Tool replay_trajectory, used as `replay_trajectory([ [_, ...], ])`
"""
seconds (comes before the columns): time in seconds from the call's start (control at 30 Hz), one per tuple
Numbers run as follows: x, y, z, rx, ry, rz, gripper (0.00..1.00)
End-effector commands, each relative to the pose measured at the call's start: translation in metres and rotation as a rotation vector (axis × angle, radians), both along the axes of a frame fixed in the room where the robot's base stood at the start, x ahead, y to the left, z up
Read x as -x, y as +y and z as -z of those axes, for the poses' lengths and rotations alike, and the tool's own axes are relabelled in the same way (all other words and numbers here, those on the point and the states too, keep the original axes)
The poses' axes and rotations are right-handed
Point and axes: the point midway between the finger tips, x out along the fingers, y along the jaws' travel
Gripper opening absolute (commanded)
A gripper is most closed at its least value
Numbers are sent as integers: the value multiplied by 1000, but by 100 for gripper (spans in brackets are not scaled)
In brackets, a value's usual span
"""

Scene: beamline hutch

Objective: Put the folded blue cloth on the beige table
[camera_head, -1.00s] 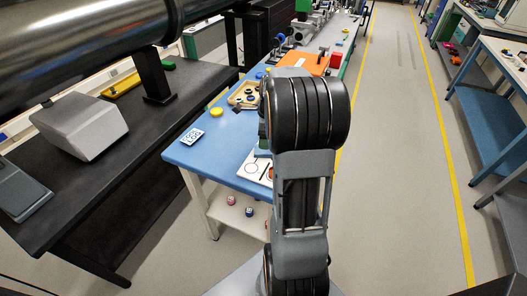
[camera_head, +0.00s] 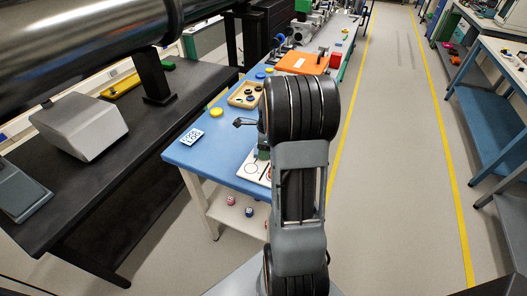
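I cannot make out a folded blue cloth in this view. A table with a pale, beige-looking top (camera_head: 491,47) and a blue lower shelf stands at the right edge, partly cut off. My gripper (camera_head: 240,122) shows only as a small dark tip left of my arm, above the blue tabletop (camera_head: 216,149). The rest of it is hidden behind my arm. I cannot tell whether it is open or holds anything.
The blue tabletop carries a wooden tray (camera_head: 235,99) of dark round parts, a yellow disc (camera_head: 217,113), a white labelled block (camera_head: 191,137) and an orange case (camera_head: 303,63). A black bench (camera_head: 120,165) stands left. The aisle floor (camera_head: 400,170) is clear.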

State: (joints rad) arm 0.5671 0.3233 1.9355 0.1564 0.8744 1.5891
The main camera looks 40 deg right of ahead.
Motion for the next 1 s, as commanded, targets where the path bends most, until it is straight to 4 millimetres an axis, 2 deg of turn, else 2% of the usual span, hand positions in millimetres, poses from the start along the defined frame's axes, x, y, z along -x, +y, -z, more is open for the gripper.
replay_trajectory([
  [0.03, 0, 0, 0, 0, 0, 0, 50],
  [0.23, 0, 0, 0, 0, 0, 0, 32],
  [0.57, 0, 0, -6, 1, -1, 0, 31],
  [0.8, 0, -1, -35, 1, -3, 1, 31],
  [1.0, 20, -22, -66, 2, -4, 5, 31],
])
